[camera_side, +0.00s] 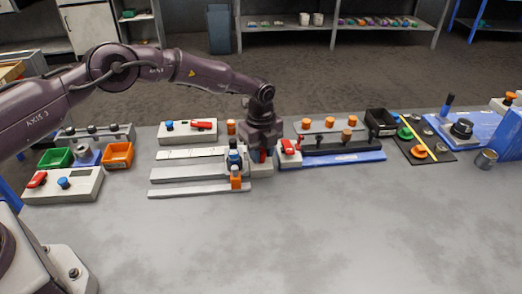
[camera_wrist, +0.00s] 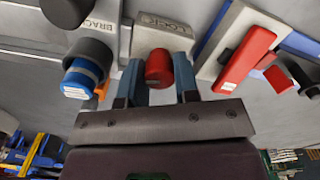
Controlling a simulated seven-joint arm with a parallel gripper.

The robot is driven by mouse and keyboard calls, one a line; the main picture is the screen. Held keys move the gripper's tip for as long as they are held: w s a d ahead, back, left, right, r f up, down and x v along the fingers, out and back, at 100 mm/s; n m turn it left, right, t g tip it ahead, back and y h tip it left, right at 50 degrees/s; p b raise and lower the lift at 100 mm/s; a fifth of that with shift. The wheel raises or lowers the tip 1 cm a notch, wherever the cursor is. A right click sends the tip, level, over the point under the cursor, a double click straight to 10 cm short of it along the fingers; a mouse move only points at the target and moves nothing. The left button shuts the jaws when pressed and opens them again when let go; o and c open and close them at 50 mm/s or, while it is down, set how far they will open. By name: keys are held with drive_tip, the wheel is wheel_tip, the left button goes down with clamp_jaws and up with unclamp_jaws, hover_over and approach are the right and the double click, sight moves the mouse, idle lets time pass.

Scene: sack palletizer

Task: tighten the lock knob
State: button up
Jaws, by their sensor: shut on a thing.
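The lock knob (camera_wrist: 159,66) is red and rounded, in front of a grey block (camera_wrist: 163,33) marked LOCK in the wrist view. My gripper (camera_wrist: 160,80) is shut on it, with one blue-grey finger on each side. In the side view my gripper (camera_side: 262,152) points down at the right end of the grey rails (camera_side: 195,173), and a bit of red shows at its tip. The knob is mostly hidden there, and its turn angle cannot be told.
A red lever (camera_wrist: 247,58) stands close on the right. The bench front (camera_side: 300,235) is clear.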

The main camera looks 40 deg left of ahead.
drive_tip(key=shift+r+m, duration=0.1)
drive_tip(key=shift+m, duration=0.5)
drive_tip(key=o, duration=0.9)
wheel_tip(320, 180, up, 13)
drive_tip(key=shift+f, duration=0.1)
